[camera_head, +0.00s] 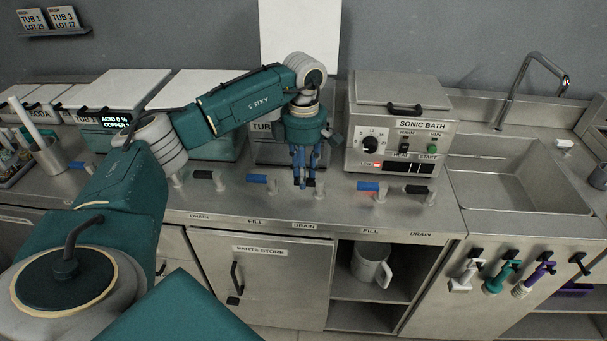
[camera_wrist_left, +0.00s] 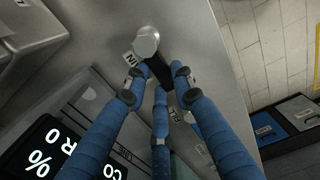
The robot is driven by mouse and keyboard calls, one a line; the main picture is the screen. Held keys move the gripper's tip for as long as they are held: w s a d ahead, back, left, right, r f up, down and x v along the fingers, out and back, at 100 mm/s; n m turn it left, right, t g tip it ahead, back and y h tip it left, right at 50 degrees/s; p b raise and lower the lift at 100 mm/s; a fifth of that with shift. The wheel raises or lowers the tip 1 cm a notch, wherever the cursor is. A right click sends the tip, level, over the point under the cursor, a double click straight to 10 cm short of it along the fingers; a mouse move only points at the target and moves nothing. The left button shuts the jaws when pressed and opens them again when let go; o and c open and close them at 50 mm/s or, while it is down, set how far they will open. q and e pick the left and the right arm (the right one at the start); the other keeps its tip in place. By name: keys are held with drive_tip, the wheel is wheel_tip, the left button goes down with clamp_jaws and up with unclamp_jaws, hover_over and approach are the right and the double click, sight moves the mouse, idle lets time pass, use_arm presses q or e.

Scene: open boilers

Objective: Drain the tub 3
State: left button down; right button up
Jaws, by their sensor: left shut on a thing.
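A grey tub (camera_head: 290,153) stands behind my left gripper, its front label reading "TUB" with the number hidden. A tall pale panel rises behind it, apparently its raised lid (camera_head: 300,40). My left gripper (camera_head: 304,180), its blue fingers pointing down at the counter edge above a "DRAIN" label, is shut on a black drain lever (camera_head: 311,182). In the left wrist view the black lever (camera_wrist_left: 158,70) lies between the fingers, below a round silver post top (camera_wrist_left: 146,42). The blue fill lever (camera_head: 257,179) sits just left of the gripper. My right gripper is not in view.
A sonic bath (camera_head: 398,130) stands right of the tub, with blue (camera_head: 368,187) and black (camera_head: 420,189) levers before it. Another black lever (camera_head: 203,174) is left. A sink (camera_head: 520,175) is far right. A mug (camera_head: 371,266) sits in the open cabinet below.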

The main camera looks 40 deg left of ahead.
use_arm(q)
drive_tip(key=shift+w+r, duration=0.1)
drive_tip(key=shift+r, duration=0.05)
drive_tip(key=c, duration=1.4)
unclamp_jaws()
drive_tip(key=shift+c, duration=0.2)
wheel_tip(320, 180, up, 12)
